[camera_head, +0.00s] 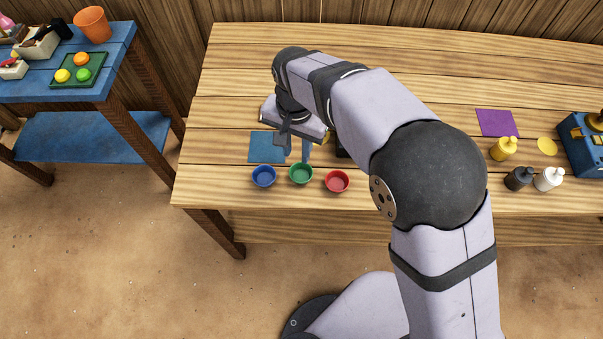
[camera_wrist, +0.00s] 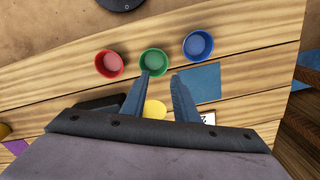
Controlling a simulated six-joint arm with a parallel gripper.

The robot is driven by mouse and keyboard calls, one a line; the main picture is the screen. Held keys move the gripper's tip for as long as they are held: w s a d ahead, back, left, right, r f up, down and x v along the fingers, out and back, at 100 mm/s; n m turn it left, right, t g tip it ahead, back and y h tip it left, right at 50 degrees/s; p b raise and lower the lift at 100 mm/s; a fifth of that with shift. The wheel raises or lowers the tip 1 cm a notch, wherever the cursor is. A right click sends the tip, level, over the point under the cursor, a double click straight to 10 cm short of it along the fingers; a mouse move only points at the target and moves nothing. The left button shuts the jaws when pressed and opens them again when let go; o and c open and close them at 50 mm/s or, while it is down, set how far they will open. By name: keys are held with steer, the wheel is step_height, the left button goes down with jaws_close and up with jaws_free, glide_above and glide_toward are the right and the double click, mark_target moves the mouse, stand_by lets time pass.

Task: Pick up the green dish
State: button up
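The green dish (camera_head: 301,174) stands upright on the wooden table near its front edge, between the blue dish (camera_head: 264,176) and the red dish (camera_head: 337,181). In the wrist view the green dish (camera_wrist: 153,61) lies just beyond my gripper's fingertips, with the red dish (camera_wrist: 109,64) to its left and the blue dish (camera_wrist: 198,45) to its right. My gripper (camera_head: 295,153) is open and empty, behind the dishes in the head view. Its two fingers (camera_wrist: 161,74) are apart in the wrist view; the left tip overlaps the green dish's rim there. I cannot tell whether they touch.
A blue square (camera_head: 264,147) lies behind the blue dish. A yellow disc (camera_wrist: 155,109) shows between my fingers. A purple square (camera_head: 497,123), a yellow bottle (camera_head: 503,149), a black bottle (camera_head: 518,179) and a white bottle (camera_head: 549,179) are at the right. The table's front edge is close to the dishes.

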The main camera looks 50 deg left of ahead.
mark_target(293, 172)
steer(key=shift+s+a+f, duration=0.15)
steer(key=shift+s+a, duration=0.25)
steer(key=shift+s, duration=0.15)
steer(key=shift+d+f+p, duration=0.15)
steer(key=shift+f+p, duration=1.25)
steer(key=shift+f, duration=2.25)
jaws_close()
